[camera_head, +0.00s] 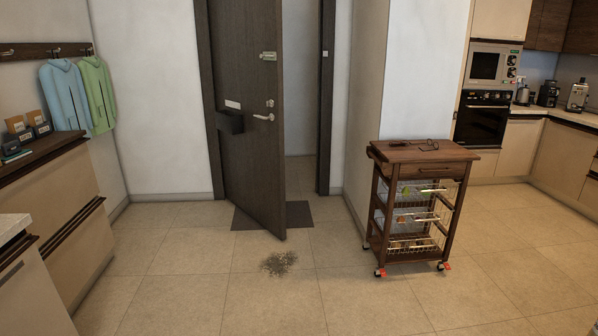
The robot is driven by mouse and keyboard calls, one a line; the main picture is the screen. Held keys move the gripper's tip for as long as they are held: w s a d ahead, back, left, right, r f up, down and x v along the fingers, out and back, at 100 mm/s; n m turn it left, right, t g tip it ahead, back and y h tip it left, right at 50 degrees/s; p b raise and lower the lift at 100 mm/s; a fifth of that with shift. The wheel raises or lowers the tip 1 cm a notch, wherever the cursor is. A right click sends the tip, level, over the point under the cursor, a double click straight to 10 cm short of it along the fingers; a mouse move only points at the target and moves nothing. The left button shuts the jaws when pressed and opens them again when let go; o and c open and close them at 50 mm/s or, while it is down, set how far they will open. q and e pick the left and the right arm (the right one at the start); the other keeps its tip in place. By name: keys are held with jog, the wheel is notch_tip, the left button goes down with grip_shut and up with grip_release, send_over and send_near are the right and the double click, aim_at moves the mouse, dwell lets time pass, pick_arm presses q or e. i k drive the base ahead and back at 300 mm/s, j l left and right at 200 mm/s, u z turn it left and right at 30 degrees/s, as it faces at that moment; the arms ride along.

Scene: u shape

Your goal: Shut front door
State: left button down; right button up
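The front door (248,180) is dark brown and stands ajar, swung into the room. It is hinged on the left side of its dark frame (326,100), and a gap shows between its free edge and the right side of the frame. A silver lever handle (264,117) and a lock sit near the free edge. A dark box (230,122) is fixed on the door's face. Neither of my grippers is in view.
A dark mat (299,213) lies at the doorway, with a dirt patch (279,263) in front. A wooden trolley (423,152) stands right of the door. A cabinet (52,200) and hanging jackets (65,95) are at left. The middle floor is mostly free.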

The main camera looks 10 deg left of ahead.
aim_at(252, 152)
jog(key=i+j+u, duration=0.35)
jog(key=i, duration=0.6)
jog(key=i+u, duration=0.4)
jog(key=i, duration=0.55)
